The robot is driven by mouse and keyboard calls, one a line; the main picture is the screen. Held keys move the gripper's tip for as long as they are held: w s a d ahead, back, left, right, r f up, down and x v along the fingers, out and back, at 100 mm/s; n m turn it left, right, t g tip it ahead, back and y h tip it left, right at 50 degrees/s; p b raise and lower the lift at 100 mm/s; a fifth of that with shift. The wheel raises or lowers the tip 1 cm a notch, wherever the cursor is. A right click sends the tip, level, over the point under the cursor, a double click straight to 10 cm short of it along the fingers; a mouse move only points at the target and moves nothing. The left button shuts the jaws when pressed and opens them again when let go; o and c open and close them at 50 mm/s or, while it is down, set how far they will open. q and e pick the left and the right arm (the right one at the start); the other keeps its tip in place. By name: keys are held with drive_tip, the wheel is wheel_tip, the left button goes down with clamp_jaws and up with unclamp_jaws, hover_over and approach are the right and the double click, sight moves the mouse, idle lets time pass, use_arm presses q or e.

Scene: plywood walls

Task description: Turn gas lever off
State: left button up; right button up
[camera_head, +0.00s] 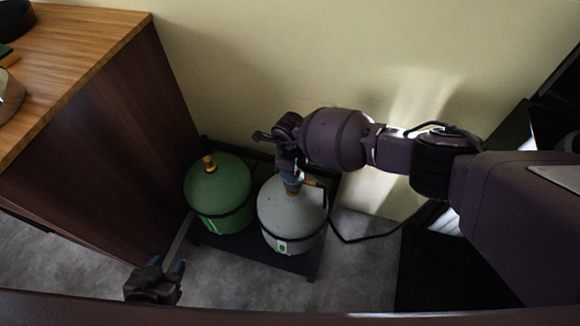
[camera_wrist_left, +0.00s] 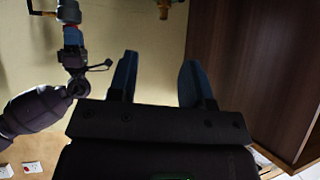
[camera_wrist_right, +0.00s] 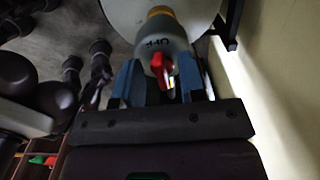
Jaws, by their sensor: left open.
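A grey gas bottle (camera_head: 285,222) stands on a low dark stand. In the right wrist view its neck carries a brass collar and a grey regulator (camera_wrist_right: 160,32) with dark lettering and a red lever (camera_wrist_right: 162,63). My right gripper (camera_wrist_right: 160,80) is at the regulator, its fingers apart on either side of the lever. Whether a finger touches the lever I cannot tell. In the head view my right wrist hides much of the valve. My left gripper (camera_head: 168,268) is open and empty at the lower left, apart from the bottles; it also shows in the left wrist view (camera_wrist_left: 158,75).
A green gas bottle (camera_head: 220,192) with a brass valve (camera_head: 209,163) stands left of the grey one on the stand (camera_head: 290,263). A brown wooden cabinet (camera_head: 115,130) is at the left. A pale wall is behind. A dark hose (camera_head: 368,238) runs to the right.

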wheel_tip(320, 180, up, 11)
drive_tip(key=p, duration=0.3)
drive_tip(key=shift+f, duration=0.2)
idle(0.3)
